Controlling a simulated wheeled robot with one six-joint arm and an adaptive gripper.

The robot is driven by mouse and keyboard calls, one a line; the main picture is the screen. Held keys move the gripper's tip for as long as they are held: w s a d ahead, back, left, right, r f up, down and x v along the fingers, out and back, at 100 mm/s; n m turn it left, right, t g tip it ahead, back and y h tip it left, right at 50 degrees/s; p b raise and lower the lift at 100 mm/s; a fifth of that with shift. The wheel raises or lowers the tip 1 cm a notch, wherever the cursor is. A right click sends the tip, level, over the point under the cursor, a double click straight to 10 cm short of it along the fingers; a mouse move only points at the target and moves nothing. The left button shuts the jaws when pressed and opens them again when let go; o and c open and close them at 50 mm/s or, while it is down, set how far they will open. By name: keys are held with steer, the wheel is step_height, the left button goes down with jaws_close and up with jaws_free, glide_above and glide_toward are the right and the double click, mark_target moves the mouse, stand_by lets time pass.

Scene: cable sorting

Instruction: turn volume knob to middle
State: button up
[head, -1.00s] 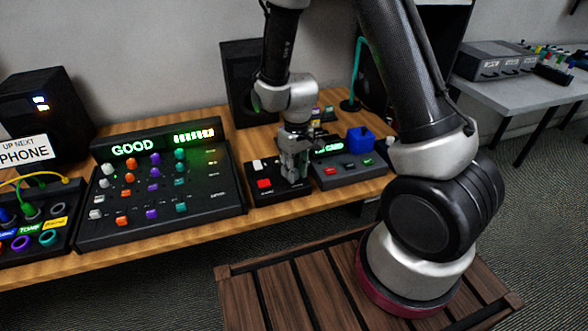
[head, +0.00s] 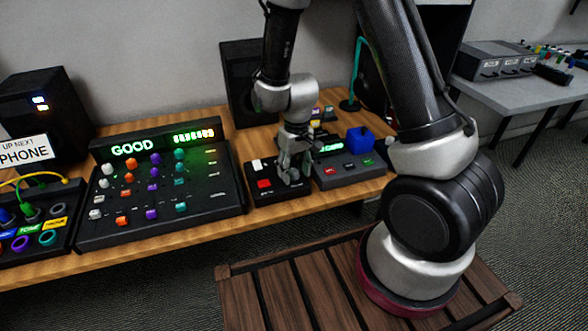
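My gripper (head: 293,177) points down over the small black box (head: 262,198) on the wooden table, right of the large mixer panel. Its fingers look spread apart and low at the box's top face. The box shows a white button (head: 257,165) and a red button (head: 264,184) left of the fingers. I cannot make out a volume knob. Any knob on the right part of this box is hidden by the fingers, and I cannot tell whether they touch one.
The mixer panel (head: 130,226) with several coloured knobs and a lit "GOOD" display stands left. A grey box (head: 345,181) with a blue object (head: 360,140) stands close right of the gripper. A black speaker (head: 238,88) stands behind. The table (head: 190,236) has a narrow clear front strip.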

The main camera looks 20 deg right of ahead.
mark_target(296, 170)
steer(key=shift+r, duration=0.1)
step_height(296, 170, up, 12)
steer(key=shift+d, duration=0.3)
stand_by(0.5)
steer(key=s+d+r+m+t, duration=0.1)
steer(key=s+d+r+t, duration=0.1)
steer(key=s+d+r, duration=0.5)
steer(key=s+d+r+m+t, duration=0.1)
steer(key=s+d+r+t, duration=0.1)
steer(key=s+d+r, duration=0.5)
steer(key=s+r, duration=0.5)
steer(key=shift+r+m+t+h, duration=0.3)
